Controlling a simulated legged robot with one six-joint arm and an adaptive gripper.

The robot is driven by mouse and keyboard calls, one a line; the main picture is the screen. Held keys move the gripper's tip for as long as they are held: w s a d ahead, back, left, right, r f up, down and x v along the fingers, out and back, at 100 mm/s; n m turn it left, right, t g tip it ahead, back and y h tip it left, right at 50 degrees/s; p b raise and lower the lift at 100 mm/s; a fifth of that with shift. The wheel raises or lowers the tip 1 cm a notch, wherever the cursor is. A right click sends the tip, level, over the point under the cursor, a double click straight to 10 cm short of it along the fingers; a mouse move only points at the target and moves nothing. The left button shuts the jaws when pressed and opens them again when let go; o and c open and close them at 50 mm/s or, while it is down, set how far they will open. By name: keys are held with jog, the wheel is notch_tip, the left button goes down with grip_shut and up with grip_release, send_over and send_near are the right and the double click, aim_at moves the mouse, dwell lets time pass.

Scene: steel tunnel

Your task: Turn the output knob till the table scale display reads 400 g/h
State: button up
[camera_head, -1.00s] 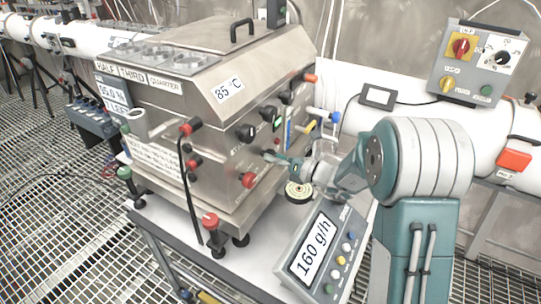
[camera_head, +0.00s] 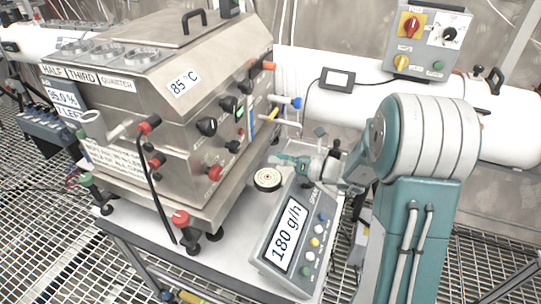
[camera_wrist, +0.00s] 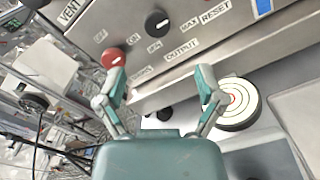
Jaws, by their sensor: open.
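The table scale (camera_head: 300,270) stands on the white table top, and its display (camera_head: 287,235) reads 180 g/h. The output knob (camera_wrist: 157,21) is a round black knob with a pale pointer mark, between the MIN and MAX labels on the steel panel. A red knob (camera_wrist: 113,58) by the OFF and ON labels sits lower left of it. My gripper (camera_wrist: 160,78) is open and empty, its fingers apart and below the output knob in the wrist view. In the head view my gripper (camera_head: 279,161) is beside the machine's panel, with a gap between them.
The steel machine (camera_head: 150,90) stands left of my arm. A round target-like disc (camera_head: 267,179) lies between machine and scale. A control box (camera_head: 428,40) and a small screen (camera_head: 337,80) are behind. Hoses and protruding handles crowd the machine's front.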

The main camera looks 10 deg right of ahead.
aim_at(238, 148)
jog(key=w+a+n, duration=0.2)
jog(key=a, duration=0.1)
jog(key=w+a+n, duration=0.2)
jog(key=a+n, duration=0.1)
jog(key=w+a+n, duration=0.2)
jog(key=a, duration=0.1)
jog(key=shift+a+r+n, duration=0.1)
jog(key=shift+a+n, duration=0.2)
jog(key=shift+a, duration=0.1)
jog(key=shift+d, duration=0.1)
jog(key=c, duration=1.1)
